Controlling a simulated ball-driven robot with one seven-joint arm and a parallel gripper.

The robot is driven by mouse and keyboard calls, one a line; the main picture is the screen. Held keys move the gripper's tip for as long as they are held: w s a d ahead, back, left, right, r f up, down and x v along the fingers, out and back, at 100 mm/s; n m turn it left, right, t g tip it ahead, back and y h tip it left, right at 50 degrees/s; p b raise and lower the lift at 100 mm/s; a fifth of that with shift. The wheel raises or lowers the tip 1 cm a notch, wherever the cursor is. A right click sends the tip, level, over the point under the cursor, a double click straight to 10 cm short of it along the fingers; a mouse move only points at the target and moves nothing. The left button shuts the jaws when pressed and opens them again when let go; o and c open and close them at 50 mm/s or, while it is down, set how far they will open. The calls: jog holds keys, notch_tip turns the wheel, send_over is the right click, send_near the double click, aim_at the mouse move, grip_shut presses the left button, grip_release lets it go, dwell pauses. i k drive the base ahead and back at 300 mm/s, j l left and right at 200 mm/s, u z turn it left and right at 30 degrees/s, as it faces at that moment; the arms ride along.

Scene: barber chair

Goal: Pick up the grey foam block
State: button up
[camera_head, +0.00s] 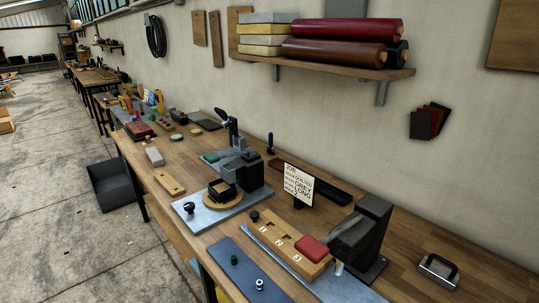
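A small light-grey block (155,156) lies on the wooden workbench (135,150) near its front edge, left of the middle of the view. It looks like foam, but it is too small to be sure. A grey slab (268,17) tops a stack of yellowish slabs (258,40) on the wall shelf. A card (298,184) stands on the bench with partly legible text, including "GREY" and "LONG". My gripper does not show in this view.
Dark machines on metal plates (251,172) (366,236) stand on the bench. A numbered wooden holder (285,238) with a red pad (311,248) is at the front. A wooden strip (169,182) lies near the block. A dark bin (112,186) stands on the floor; open floor lies left.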

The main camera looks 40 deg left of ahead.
aim_at(153, 154)
jog(key=u, duration=1.9)
jog(key=i+l, duration=0.05)
jog(key=l, duration=0.05)
